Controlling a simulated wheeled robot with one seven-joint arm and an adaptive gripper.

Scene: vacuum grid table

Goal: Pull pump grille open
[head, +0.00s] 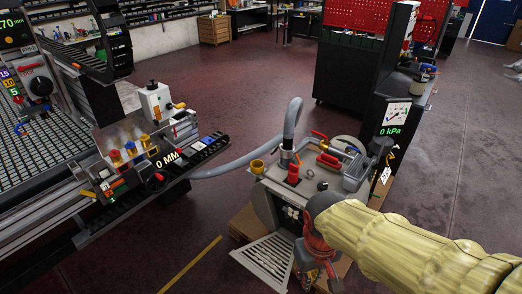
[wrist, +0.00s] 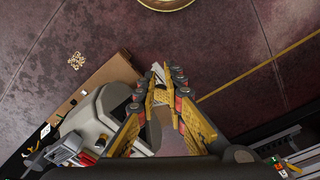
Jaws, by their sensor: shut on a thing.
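The grey pump (head: 285,185) stands on a wooden pallet in the head view. My gripper (head: 312,268) is at the grille's right side, partly hidden by my yellow-sleeved arm. In the wrist view, my gripper (wrist: 164,92) has its yellow-and-black fingers close together, with a thin pale edge of the grille (wrist: 158,72) between the tips. Most of the grille is hidden there. The pump (wrist: 105,108) is left of the fingers.
A grey hose (head: 240,160) runs from the pump to the grid table (head: 50,150) on the left. A gauge post reading 0 kPa (head: 392,130) stands behind the pump. The floor in front of the grille, with a yellow line (head: 190,265), is clear.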

